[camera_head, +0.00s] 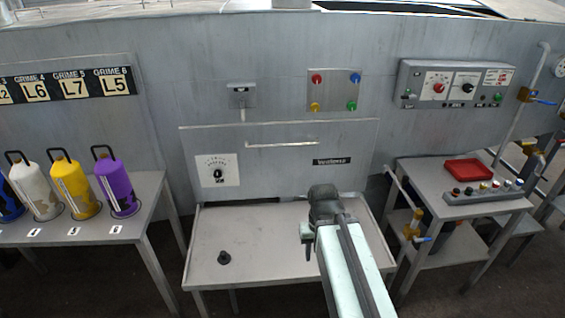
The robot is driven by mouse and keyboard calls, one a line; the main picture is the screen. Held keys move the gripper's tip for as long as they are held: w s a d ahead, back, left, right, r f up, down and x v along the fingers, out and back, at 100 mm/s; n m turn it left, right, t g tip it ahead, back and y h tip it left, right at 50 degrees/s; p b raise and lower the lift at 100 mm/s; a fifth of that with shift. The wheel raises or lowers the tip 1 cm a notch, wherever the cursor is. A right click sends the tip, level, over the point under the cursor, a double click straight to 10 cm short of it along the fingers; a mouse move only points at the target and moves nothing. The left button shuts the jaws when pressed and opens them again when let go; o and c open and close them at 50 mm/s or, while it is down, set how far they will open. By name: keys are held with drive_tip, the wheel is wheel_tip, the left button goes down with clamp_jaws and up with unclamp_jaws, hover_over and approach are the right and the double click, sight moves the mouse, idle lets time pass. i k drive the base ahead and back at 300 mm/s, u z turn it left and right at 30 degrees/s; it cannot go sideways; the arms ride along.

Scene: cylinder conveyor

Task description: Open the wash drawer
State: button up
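A grey metal front panel (270,175) stands in the middle of the machine wall, with a long horizontal bar handle (282,144) near its top edge. The panel looks closed and upright. It carries a white dial plate (217,170) on the left and a small black label (332,161) on the right. No label reading "wash" is legible. My gripper (324,193) is dark and reaches up from below, in front of the panel's lower right part. It appears apart from the handle, lower and to its right. Its fingertips are not clear, so its opening cannot be told.
Several coloured canisters (119,185) stand on a left bench. A right bench holds a red tray (467,170) and button box (484,192). Pipes (412,224) run beside it.

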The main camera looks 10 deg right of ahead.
sight(272, 159)
drive_tip(key=u, duration=2.65)
drive_tip(key=k, duration=0.65)
drive_tip(key=z, duration=0.9)
drive_tip(key=i, duration=1)
drive_tip(key=u, duration=0.05)
